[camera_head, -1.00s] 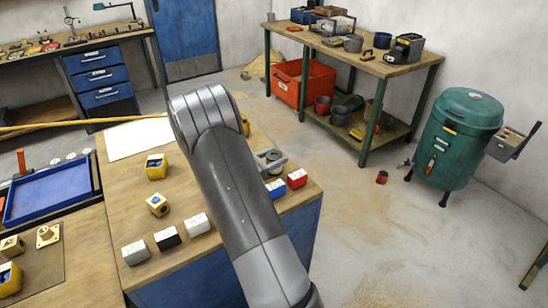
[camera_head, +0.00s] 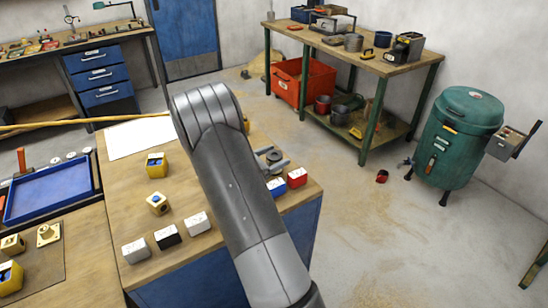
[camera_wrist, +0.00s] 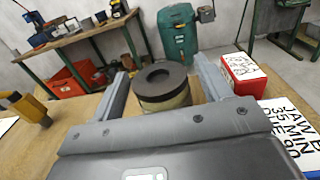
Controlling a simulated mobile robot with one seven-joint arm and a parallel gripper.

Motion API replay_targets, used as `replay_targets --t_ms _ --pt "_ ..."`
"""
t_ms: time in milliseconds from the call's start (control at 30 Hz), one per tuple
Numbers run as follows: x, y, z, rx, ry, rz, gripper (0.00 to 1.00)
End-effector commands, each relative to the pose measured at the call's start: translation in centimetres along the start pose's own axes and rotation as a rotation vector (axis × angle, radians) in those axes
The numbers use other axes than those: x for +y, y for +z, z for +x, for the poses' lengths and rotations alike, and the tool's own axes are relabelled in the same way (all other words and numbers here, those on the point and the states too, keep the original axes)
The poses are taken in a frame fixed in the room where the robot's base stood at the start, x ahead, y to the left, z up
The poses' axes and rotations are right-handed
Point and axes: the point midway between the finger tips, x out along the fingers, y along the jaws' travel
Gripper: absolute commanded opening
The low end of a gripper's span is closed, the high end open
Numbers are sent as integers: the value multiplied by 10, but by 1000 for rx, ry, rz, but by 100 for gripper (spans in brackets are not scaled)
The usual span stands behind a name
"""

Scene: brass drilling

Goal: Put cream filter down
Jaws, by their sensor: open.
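The cream filter (camera_wrist: 163,88), a squat cream cylinder with a dark ring on top, stands upright on the wooden bench top. My gripper (camera_wrist: 164,78) is open around it, with one grey finger on each side. Bench surface shows past the fingers in the wrist view. In the head view the filter's dark ring (camera_head: 274,156) shows just right of my arm, near the bench's right side. My arm hides part of the bench there.
A red-and-white box (camera_wrist: 243,75) stands right of the filter; it also shows in the head view (camera_head: 297,177) beside a blue-and-white one (camera_head: 276,187). A yellow block (camera_wrist: 25,107) is on the left. Several small boxes line the bench's front.

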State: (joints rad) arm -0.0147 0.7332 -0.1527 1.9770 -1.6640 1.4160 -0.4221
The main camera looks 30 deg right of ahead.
Motion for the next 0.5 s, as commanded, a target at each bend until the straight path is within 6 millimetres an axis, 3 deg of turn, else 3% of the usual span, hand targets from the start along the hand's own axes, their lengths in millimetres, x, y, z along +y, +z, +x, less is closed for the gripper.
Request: replay_targets --t_ms 300,500 --pt "-2 -7 -65 0 4 0 71" --pt "-3 -7 -96 0 2 0 71"
